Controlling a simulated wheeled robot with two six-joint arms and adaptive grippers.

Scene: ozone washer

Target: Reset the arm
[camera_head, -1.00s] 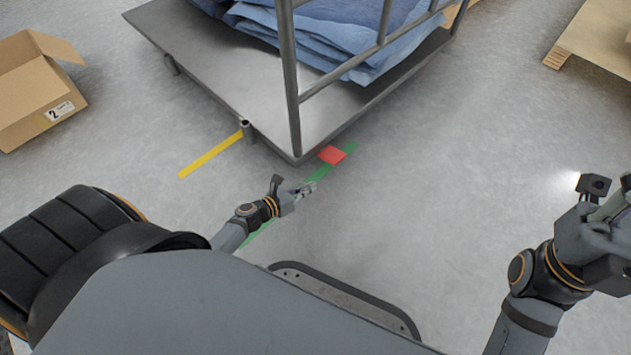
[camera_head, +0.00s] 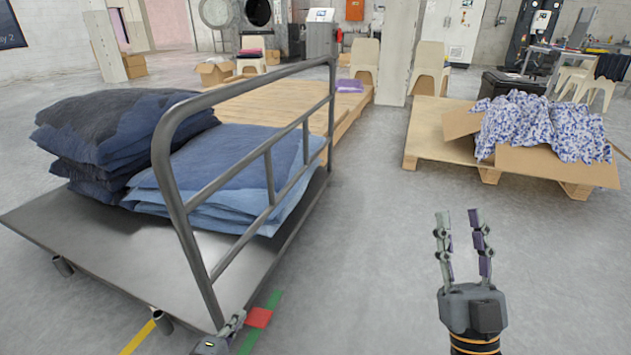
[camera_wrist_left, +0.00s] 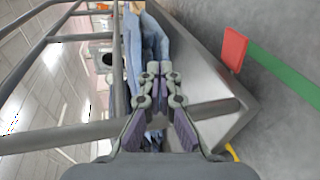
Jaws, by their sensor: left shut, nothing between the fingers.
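My left gripper (camera_head: 232,325) shows at the bottom of the head view, close to the front corner of the metal cart (camera_head: 262,262). In the left wrist view its fingers (camera_wrist_left: 160,75) meet at the tips with nothing between them, and the cart's deck edge (camera_wrist_left: 205,70) and rails lie beyond. My right gripper (camera_head: 459,222) stands at the lower right of the head view, fingers pointing up and apart, empty, over bare floor.
Folded blue cloths (camera_head: 215,170) are stacked on the cart. A red marker (camera_head: 258,317) and green tape (camera_head: 273,300) lie by its corner. A pallet (camera_head: 425,150) with an open box (camera_head: 550,168) of patterned cloth stands at right. The central floor is clear.

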